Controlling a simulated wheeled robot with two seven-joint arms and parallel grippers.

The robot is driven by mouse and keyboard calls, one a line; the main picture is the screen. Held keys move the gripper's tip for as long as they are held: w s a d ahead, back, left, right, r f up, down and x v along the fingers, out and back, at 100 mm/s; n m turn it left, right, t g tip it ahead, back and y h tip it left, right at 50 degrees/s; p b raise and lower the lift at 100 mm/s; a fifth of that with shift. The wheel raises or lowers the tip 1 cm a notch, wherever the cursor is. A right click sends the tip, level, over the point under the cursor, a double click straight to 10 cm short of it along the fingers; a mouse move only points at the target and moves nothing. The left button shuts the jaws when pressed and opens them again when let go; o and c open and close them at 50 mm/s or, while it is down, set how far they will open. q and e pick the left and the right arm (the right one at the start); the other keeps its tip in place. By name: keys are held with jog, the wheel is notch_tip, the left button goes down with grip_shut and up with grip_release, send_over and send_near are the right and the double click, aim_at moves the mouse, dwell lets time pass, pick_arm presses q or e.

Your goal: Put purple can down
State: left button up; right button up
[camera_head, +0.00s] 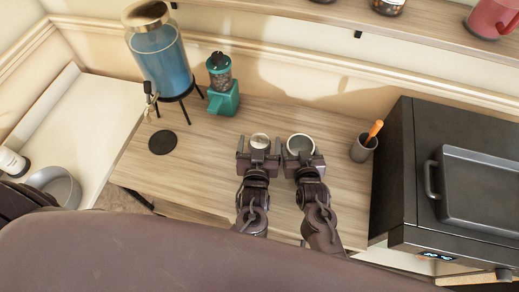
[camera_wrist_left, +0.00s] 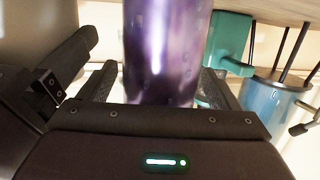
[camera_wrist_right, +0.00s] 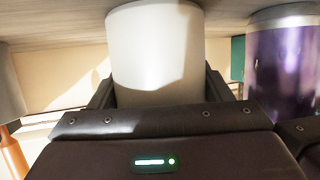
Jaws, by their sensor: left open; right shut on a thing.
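The purple can (camera_wrist_left: 165,50) stands between the fingers of my left gripper (camera_head: 258,155), which is open around it. In the head view only the can's silver top (camera_head: 260,141) shows clearly. The right wrist view shows the can's purple side (camera_wrist_right: 288,70) and a silver rim at the wooden surface. My right gripper (camera_head: 303,161) is shut on a white cylindrical cup (camera_wrist_right: 155,55), just right of the can. The cup's round opening (camera_head: 300,144) shows in the head view. Whether the cup touches the counter is unclear.
A green grinder (camera_head: 222,98) and a blue drink dispenser (camera_head: 165,65) stand at the back left. A black round coaster (camera_head: 162,142) lies left of the can. A small cup with an orange handle (camera_head: 363,149) and a black oven (camera_head: 455,180) are at the right.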

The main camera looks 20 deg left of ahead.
pick_arm(q)
jog(key=shift+w+a+f, duration=0.1)
jog(key=shift+w+f, duration=0.05)
jog(key=shift+w, duration=0.5)
jog(key=c, duration=1.4)
notch_tip(320, 180, up, 10)
jog(key=shift+r, duration=0.1)
jog(key=shift+s, duration=0.1)
